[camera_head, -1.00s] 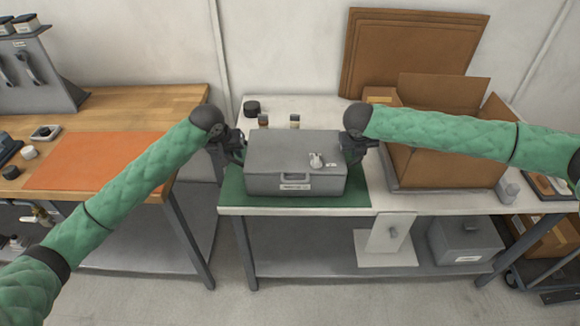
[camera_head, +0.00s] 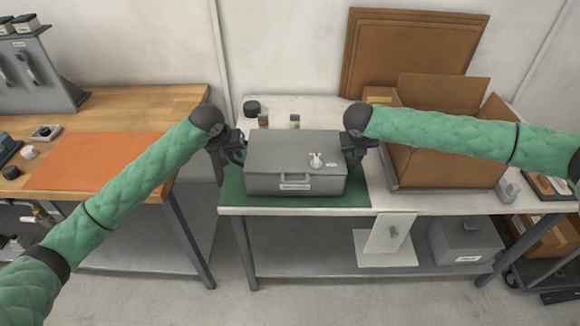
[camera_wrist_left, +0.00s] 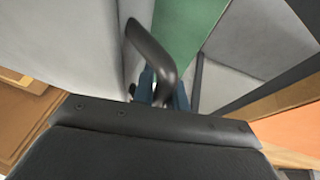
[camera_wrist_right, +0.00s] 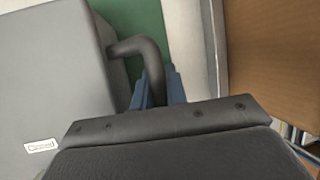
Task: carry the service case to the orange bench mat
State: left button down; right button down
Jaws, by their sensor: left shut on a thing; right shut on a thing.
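The grey service case (camera_head: 295,165) sits closed over the green mat (camera_head: 232,192) on the white table; whether it touches the mat I cannot tell. It has a front handle, a label and a small light-coloured item on its lid. My left gripper (camera_head: 237,155) is shut on the case's left side handle (camera_wrist_left: 150,55). My right gripper (camera_head: 353,150) is shut on the right side handle (camera_wrist_right: 140,55). The orange bench mat (camera_head: 95,160) lies flat and bare on the wooden bench to the left.
A gap separates the wooden bench (camera_head: 150,105) from the white table (camera_head: 440,203). A large open cardboard box (camera_head: 440,165) stands right of the case. Small jars (camera_head: 252,108) stand behind the case. Small items lie left of the orange mat.

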pick_arm(q)
jog(key=shift+w+r, duration=0.1)
jog(key=shift+r, duration=0.1)
pick_arm(e)
jog(key=shift+w+r, duration=0.1)
jog(key=shift+r, duration=0.1)
dwell(0.3)
